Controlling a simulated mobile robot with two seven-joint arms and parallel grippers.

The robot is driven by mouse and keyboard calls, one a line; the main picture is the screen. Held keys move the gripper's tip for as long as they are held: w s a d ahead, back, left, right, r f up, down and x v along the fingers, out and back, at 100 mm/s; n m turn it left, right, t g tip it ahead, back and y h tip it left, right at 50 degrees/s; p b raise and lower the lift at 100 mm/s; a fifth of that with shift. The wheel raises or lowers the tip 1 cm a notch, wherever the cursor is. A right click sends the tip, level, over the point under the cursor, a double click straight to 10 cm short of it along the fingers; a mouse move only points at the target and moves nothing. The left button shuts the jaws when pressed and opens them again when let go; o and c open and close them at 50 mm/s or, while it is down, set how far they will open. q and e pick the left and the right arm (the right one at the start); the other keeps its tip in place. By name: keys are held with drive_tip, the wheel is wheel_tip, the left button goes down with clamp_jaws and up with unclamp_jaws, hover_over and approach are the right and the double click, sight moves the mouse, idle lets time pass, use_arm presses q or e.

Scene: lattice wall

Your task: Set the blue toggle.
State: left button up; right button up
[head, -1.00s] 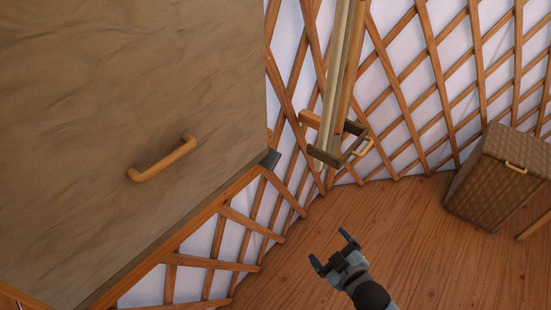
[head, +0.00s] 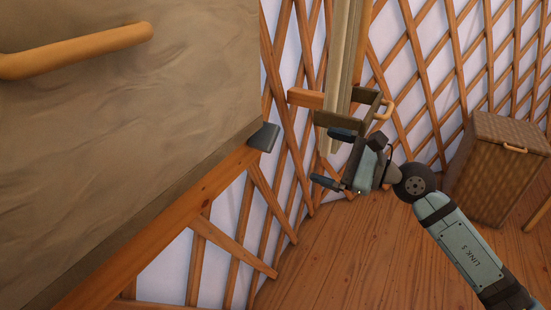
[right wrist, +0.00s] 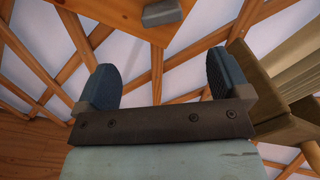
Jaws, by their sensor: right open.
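No clearly blue toggle shows. A small slate-grey block (head: 264,137) sits at the lower right corner of the large tan panel (head: 150,130); I cannot tell whether it is the toggle. It also shows at the top of the right wrist view (right wrist: 162,12), ahead of the fingers. My right gripper (head: 333,158) is open and empty, its dark fingers pointing left, to the right of the block and apart from it. In the right wrist view the open fingers (right wrist: 165,80) have nothing between them. My left gripper is not in view.
An upright wooden post (head: 343,60) with a bracket (head: 350,118) and a small handle (head: 384,109) stands close to my right gripper. A wooden handle (head: 90,48) is on the tan panel. A woven box (head: 497,160) stands at right. The floor (head: 350,260) in front is clear.

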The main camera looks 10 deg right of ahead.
sight(275, 140)
drive_tip(key=shift+n, duration=0.3)
drive_tip(key=x, duration=1.2)
drive_tip(key=shift+w+f+b, duration=0.15)
drive_tip(key=shift+w+b, duration=0.2)
drive_tip(key=shift+b, duration=0.05)
drive_tip(key=shift+w+a, duration=0.3)
drive_tip(key=shift+a, duration=0.15)
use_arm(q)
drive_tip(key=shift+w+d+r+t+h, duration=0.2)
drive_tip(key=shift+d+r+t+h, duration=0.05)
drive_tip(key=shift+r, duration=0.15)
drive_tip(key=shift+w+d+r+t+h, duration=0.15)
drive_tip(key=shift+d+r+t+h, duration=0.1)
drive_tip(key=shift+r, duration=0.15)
use_arm(e)
drive_tip(key=c, duration=0.9)
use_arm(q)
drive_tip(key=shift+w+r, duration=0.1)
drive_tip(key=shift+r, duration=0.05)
use_arm(e)
drive_tip(key=shift+c, duration=0.2)
